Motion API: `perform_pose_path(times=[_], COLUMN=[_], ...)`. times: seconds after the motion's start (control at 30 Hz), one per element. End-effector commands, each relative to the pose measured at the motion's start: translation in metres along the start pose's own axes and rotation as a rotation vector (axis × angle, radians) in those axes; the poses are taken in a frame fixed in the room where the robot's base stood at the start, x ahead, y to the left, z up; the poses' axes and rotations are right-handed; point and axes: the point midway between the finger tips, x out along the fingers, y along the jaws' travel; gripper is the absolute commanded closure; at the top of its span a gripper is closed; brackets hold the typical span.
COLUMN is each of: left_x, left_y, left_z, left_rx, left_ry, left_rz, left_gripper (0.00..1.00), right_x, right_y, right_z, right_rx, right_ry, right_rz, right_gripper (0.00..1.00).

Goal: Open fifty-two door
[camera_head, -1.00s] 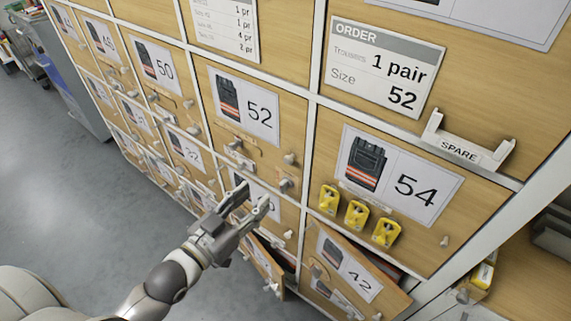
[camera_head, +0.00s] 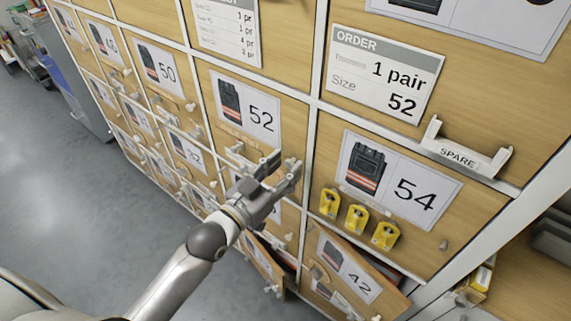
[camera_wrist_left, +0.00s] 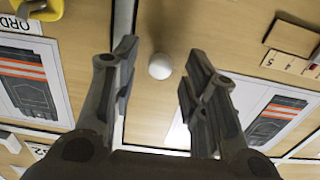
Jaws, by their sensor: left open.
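The door numbered 52 (camera_head: 285,105) is a wooden panel with a picture label (camera_head: 246,107) of dark trousers with orange bands, and it looks shut. My left gripper (camera_head: 286,169) is open and empty in front of its lower right corner, and hides the small knob there in the head view. In the left wrist view a pale round knob (camera_wrist_left: 160,66) shows between and beyond the open fingertips (camera_wrist_left: 155,68), not held. My right gripper is out of view.
Below, the door marked 42 (camera_head: 385,283) and another door (camera_head: 263,262) stand ajar. A white SPARE holder (camera_head: 462,156) sticks out at the right.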

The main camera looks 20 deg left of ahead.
Motion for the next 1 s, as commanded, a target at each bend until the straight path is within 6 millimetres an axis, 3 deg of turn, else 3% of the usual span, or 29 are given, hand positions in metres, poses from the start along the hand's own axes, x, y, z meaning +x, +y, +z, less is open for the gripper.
perform_pose_path(times=[0.43,0.73,1.0], left_x=[0.0097,0.0095,0.0093], left_y=[0.0004,0.0003,0.0003], left_z=[0.0003,0.0002,0.0002], left_rx=[0.000,0.000,0.000], left_ry=[-0.001,-0.001,-0.001], left_rz=[0.001,0.000,0.001], left_gripper=[0.59,0.98,1.00], right_x=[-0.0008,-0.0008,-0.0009], right_y=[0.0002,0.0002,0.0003], right_z=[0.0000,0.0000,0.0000], right_rx=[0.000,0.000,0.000], right_ry=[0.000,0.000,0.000], right_rz=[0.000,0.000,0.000], right_gripper=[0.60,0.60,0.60])
